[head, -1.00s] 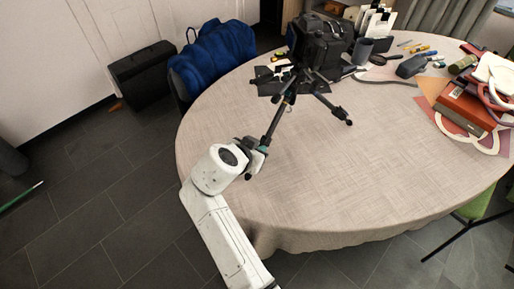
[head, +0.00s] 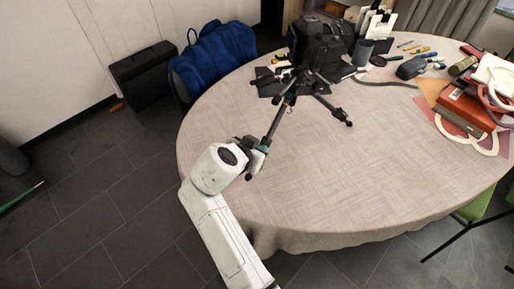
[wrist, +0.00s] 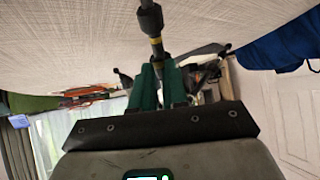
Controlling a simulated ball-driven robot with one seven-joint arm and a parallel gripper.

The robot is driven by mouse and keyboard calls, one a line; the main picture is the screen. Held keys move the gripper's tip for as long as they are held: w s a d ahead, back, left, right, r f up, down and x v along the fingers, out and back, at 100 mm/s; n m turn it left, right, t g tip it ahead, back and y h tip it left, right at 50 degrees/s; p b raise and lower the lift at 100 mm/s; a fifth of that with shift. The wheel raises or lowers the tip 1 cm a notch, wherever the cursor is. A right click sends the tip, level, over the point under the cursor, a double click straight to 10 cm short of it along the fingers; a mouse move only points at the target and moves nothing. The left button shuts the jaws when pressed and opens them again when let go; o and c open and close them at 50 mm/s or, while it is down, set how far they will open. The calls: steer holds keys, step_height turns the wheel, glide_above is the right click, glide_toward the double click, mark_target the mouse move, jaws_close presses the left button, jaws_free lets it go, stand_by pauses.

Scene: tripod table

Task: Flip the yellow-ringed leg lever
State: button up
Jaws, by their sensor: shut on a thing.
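A black tripod (head: 292,92) stands on the round table with its legs spread. One leg (head: 275,122) points toward the near left edge, where my gripper (head: 262,146) is at its lower part. In the wrist view this leg (wrist: 150,18) comes down from the top, with a yellow ring (wrist: 156,41) just ahead of my fingers. My gripper's green fingers (wrist: 160,75) are shut on the yellow-ringed leg. The lever itself is hidden between or behind the fingers, so I cannot tell its position.
Books (head: 466,108) and small items lie at the right and back. A blue jacket (head: 215,55) hangs at the left, and a green chair (head: 475,207) stands at the right.

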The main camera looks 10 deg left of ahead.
steer(key=shift+r, duration=0.65)
steer(key=shift+w+r+p, duration=0.2)
steer(key=shift+r+p, duration=0.2)
jaws_close()
steer(key=shift+w+d+r, duration=0.45)
steer(key=shift+w+r, duration=0.15)
stand_by(1.0)
steer(key=shift+o, duration=1)
jaws_free()
steer(key=s+a+r+p, duration=0.1)
steer(key=s+r+p, duration=0.2)
steer(key=r+p, duration=0.1)
steer(key=shift+s+a+r, duration=0.15)
steer(key=shift+s+r, duration=0.05)
steer(key=shift+r, duration=0.25)
